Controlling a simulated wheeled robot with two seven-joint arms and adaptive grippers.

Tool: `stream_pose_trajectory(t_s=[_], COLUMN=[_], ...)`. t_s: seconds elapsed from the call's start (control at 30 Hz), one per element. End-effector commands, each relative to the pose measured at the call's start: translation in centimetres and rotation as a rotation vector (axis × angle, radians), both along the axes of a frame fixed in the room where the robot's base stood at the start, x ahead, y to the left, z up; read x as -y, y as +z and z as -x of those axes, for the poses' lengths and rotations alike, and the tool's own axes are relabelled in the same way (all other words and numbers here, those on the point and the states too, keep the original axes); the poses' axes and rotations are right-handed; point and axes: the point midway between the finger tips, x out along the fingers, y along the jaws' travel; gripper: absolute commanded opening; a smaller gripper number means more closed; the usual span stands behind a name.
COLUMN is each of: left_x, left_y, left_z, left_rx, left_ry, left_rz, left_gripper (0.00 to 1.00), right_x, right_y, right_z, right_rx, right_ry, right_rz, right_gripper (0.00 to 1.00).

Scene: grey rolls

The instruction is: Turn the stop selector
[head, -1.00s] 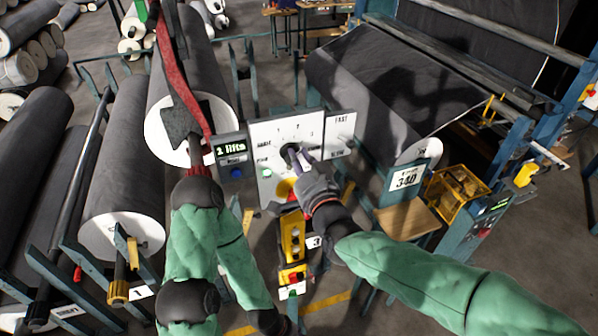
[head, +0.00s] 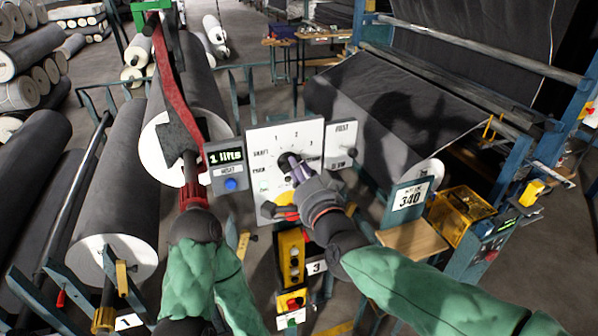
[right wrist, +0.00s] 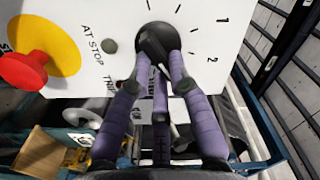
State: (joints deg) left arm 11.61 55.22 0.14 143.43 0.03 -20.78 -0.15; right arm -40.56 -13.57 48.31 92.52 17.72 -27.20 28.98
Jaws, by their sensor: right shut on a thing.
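The stop selector is a round black knob (head: 288,160) on a white panel (head: 258,140) with tick marks and numbers. It also shows as a black knob (right wrist: 157,38) in the right wrist view. My right gripper (head: 297,168) has purple fingers closed around the knob's raised bar, and it is shut on it. In the right wrist view the fingers (right wrist: 160,75) reach up to the knob and hide part of it. My left gripper (head: 193,190) is at the red ribbed end of the left arm, left of the panel, beside a long red bar (head: 170,75); its fingers are unclear.
Large grey rolls (head: 100,190) stand left, and a wide fabric roll (head: 390,110) right. A yellow button box (head: 291,255) hangs below.

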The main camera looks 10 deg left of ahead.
Motion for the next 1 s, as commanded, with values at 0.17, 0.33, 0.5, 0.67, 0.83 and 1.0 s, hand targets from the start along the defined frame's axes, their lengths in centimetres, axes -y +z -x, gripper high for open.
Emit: stream_pose_trajectory(t_s=[0.17,0.33,0.5,0.67,0.83,1.0], left_x=[0.0,0.0,0.0,0.0,0.0,0.0], left_y=[0.0,0.0,0.0,0.0,0.0,0.0], left_z=[0.0,0.0,0.0,0.0,0.0,0.0], left_rx=[0.000,0.000,0.000,0.000,0.000,0.000], left_ry=[0.000,0.000,0.000,0.000,0.000,0.000], left_rz=[0.000,0.000,0.000,0.000,0.000,0.000], left_gripper=[0.48,0.48,0.48,0.48,0.48,0.48], right_x=[0.0,0.0,0.0,0.2,1.3,2.9], right_y=[-0.1,-0.1,0.0,0.0,0.1,0.1], right_z=[0.0,0.0,0.0,0.4,1.9,4.3], right_rx=[-0.002,0.000,0.000,0.001,0.002,0.002], right_ry=[0.001,0.000,0.000,0.000,0.000,0.001], right_rz=[0.002,0.002,0.002,0.002,0.001,0.000], right_gripper=[0.25,0.44,0.44,0.44,0.44,0.44])
